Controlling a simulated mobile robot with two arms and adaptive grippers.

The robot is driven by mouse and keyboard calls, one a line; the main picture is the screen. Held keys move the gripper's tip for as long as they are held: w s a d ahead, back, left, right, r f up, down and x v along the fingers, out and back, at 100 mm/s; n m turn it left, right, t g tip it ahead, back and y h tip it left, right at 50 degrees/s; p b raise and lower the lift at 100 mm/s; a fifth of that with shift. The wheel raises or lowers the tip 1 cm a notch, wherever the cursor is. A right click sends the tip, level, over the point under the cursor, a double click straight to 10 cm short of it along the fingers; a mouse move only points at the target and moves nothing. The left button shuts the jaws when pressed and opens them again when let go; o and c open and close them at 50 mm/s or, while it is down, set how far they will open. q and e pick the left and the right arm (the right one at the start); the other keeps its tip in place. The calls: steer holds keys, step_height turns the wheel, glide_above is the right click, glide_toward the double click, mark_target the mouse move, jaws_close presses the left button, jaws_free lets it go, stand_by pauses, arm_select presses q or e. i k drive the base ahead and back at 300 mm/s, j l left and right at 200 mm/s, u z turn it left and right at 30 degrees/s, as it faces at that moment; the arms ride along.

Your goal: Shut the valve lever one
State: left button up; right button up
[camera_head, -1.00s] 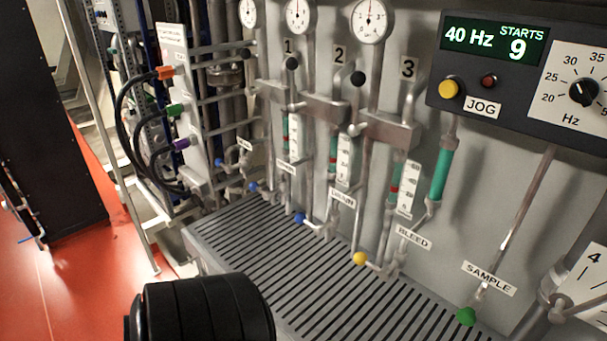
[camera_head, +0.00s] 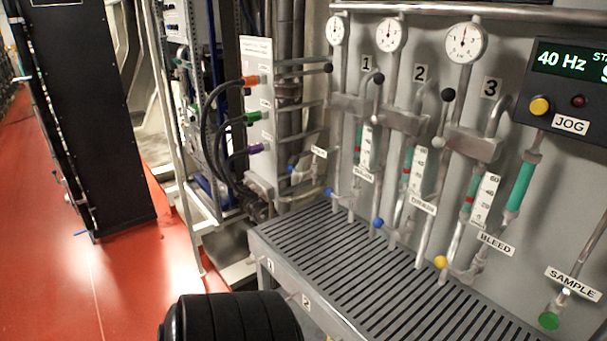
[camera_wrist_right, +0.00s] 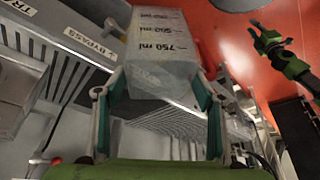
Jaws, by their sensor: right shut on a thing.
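Numbers 1 (camera_head: 366,65), 2 and 3 mark pipe branches on the grey panel in the head view. A black-knobbed lever (camera_head: 378,78) stands close to the right of the 1, and another (camera_head: 328,68) stands to its left; I cannot tell which is lever one. Small 1 (camera_head: 270,265) and 2 plates are also on the bench front. My right gripper (camera_wrist_right: 160,97) is shut on a translucent graduated container (camera_wrist_right: 158,45) in the wrist view. A dark and green jaw assembly (camera_wrist_right: 272,42), apparently my left gripper, is at upper right; its opening is unclear.
A slatted grey bench (camera_head: 330,245) runs below the panel, with blue, yellow and green knobs above it. The control box (camera_head: 575,85) is at right. A black cabinet (camera_head: 85,120) stands at left, with open red floor (camera_head: 140,285) beside it.

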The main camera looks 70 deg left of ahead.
mark_target(309, 224)
steer(key=k+j+u, duration=0.2)
steer(key=k, duration=0.5)
steer(key=l+u, duration=0.1)
steer(key=u, duration=1.75)
steer(key=i+u, duration=0.15)
steer(key=u, duration=0.25)
steer(key=i+j+u, duration=0.1)
steer(key=u, duration=0.25)
steer(key=i+u, duration=0.2)
steer(key=u, duration=0.2)
steer(key=i+l+u, duration=0.1)
steer(key=u, duration=0.3)
steer(key=i+l, duration=0.15)
steer(key=i, duration=0.3)
steer(key=i+l, duration=0.15)
steer(key=i, duration=0.3)
steer(key=i+l, duration=0.15)
steer(key=i, duration=0.3)
steer(key=i+l, duration=0.15)
steer(key=i, duration=0.3)
steer(key=i+z, duration=0.15)
steer(key=i, duration=0.35)
steer(key=i+j+z, duration=0.15)
steer(key=i, duration=0.3)
steer(key=i+j+z, duration=0.1)
steer(key=i, duration=0.4)
steer(key=z, duration=2.95)
steer(key=i+l, duration=0.3)
steer(key=i, duration=0.15)
steer(key=u, duration=0.05)
